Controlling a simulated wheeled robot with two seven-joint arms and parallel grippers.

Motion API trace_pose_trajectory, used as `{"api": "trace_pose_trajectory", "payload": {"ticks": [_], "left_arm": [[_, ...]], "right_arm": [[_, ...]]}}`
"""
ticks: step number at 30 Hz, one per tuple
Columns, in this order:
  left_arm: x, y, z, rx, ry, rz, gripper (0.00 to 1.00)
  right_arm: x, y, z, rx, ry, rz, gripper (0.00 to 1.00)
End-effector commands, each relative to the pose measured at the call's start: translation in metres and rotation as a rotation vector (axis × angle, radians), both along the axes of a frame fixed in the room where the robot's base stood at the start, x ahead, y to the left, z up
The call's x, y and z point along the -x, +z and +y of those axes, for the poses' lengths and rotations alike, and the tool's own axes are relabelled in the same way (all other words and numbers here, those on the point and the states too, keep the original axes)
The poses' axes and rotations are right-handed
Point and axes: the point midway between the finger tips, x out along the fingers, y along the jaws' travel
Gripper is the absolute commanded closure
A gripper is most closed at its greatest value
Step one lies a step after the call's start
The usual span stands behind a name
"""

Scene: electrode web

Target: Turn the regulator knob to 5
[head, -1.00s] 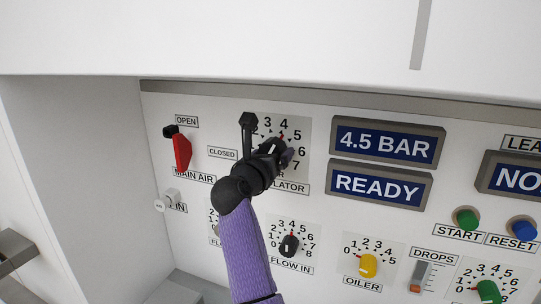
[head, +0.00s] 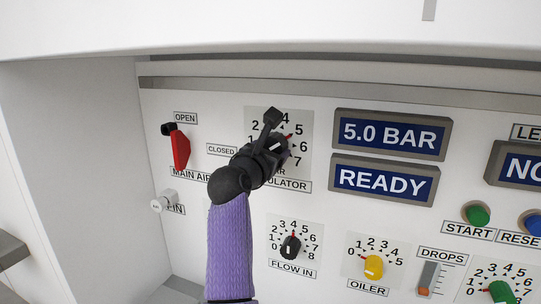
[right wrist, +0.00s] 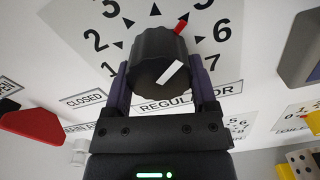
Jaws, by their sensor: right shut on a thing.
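The regulator knob (right wrist: 158,57) is a black ribbed knob on a white dial plate (head: 300,168) marked with numbers. My right gripper (head: 276,146) is shut on the knob, with one finger on each side of it in the right wrist view. The red pointer (right wrist: 180,27) points up and right toward the 5 in the head view. The pressure display (head: 390,134) reads 5.0 BAR. The gripper and wrist hide most of the knob and part of the dial in the head view. My left gripper is not in view.
The red main air lever (head: 180,150) is left of the dial. The READY display (head: 384,180) is to the right. Below are the black flow-in knob (head: 290,247), the yellow oiler knob (head: 373,267) and a drops slider (head: 427,277). Green and blue buttons sit at right.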

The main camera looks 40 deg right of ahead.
Motion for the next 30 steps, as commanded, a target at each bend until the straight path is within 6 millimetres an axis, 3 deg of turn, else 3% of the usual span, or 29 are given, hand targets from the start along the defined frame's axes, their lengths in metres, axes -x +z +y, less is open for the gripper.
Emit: {"api": "trace_pose_trajectory", "payload": {"ticks": [1, 2, 5, 13, 24, 30], "left_arm": [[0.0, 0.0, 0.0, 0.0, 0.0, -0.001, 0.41], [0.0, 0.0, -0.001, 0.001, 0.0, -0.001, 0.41], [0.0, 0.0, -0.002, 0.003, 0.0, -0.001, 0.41], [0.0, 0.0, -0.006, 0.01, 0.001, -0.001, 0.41], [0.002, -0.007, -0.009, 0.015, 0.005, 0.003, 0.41], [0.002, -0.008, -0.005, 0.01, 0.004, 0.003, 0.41]], "right_arm": [[0.0, -0.001, 0.0, -0.001, 0.001, 0.002, 0.85], [0.0, -0.001, 0.0, -0.001, 0.001, 0.002, 0.2], [0.0, 0.0, 0.0, -0.001, 0.001, 0.003, 0.0], [0.002, 0.0, 0.005, -0.001, 0.001, 0.003, 0.0], [0.04, -0.002, 0.078, 0.0, 0.002, 0.002, 0.0], [0.046, -0.001, 0.089, -0.001, 0.0, 0.004, 0.0]]}}
